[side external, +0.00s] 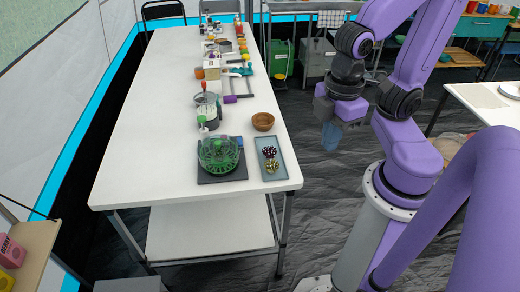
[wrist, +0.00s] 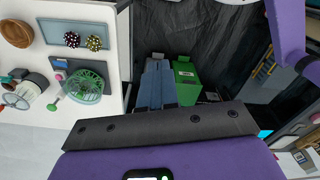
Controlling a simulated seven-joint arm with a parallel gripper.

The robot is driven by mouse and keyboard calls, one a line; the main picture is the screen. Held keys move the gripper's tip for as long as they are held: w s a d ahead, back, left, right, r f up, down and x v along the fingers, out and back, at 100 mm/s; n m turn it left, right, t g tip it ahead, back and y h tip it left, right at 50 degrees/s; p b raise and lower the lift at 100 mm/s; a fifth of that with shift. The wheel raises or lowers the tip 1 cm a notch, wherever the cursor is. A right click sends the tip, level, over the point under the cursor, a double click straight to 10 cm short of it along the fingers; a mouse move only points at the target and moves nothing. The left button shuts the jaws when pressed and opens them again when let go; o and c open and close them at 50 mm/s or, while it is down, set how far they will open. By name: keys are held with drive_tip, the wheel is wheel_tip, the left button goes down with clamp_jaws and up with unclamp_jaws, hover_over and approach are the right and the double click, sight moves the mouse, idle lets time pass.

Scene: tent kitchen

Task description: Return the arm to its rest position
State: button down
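My purple arm is bent beside the long white table, to its right in the side external view. My gripper (side external: 331,138) points down over the dark floor, apart from the table's right edge. Its blue-grey fingers are also in the wrist view (wrist: 158,84), side by side with no clear gap. They look shut, and I see nothing held between them. The white table (side external: 165,120) runs away from the near end.
Near the table's end are a green basket (side external: 217,156) on a dark board, a tray (side external: 285,158) with two dotted balls, and a wooden bowl (side external: 263,121). More items line the table's far part. A green bin (side external: 281,58) stands beyond. Floor around my gripper looks clear.

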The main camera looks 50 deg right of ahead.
drive_tip(key=shift+w, duration=0.1)
drive_tip(key=w+a+r+m, duration=0.1)
drive_tip(key=w+a+m, duration=0.2)
drive_tip(key=w, duration=0.9)
drive_tip(key=w+a+m, duration=0.2)
drive_tip(key=w+a, duration=0.2)
drive_tip(key=w, duration=0.7)
drive_tip(key=w+d+f+m, duration=0.25)
drive_tip(key=w+d, duration=0.25)
drive_tip(key=w, duration=0.5)
drive_tip(key=w+d+f+m, duration=0.2)
drive_tip(key=w+d+f, duration=0.25)
drive_tip(key=w, duration=0.55)
drive_tip(key=shift+d+f, duration=0.25)
drive_tip(key=shift+f, duration=1.2)
drive_tip(key=shift+d+f, duration=0.2)
drive_tip(key=shift+f, duration=1.25)
drive_tip(key=shift+f, duration=0.1)
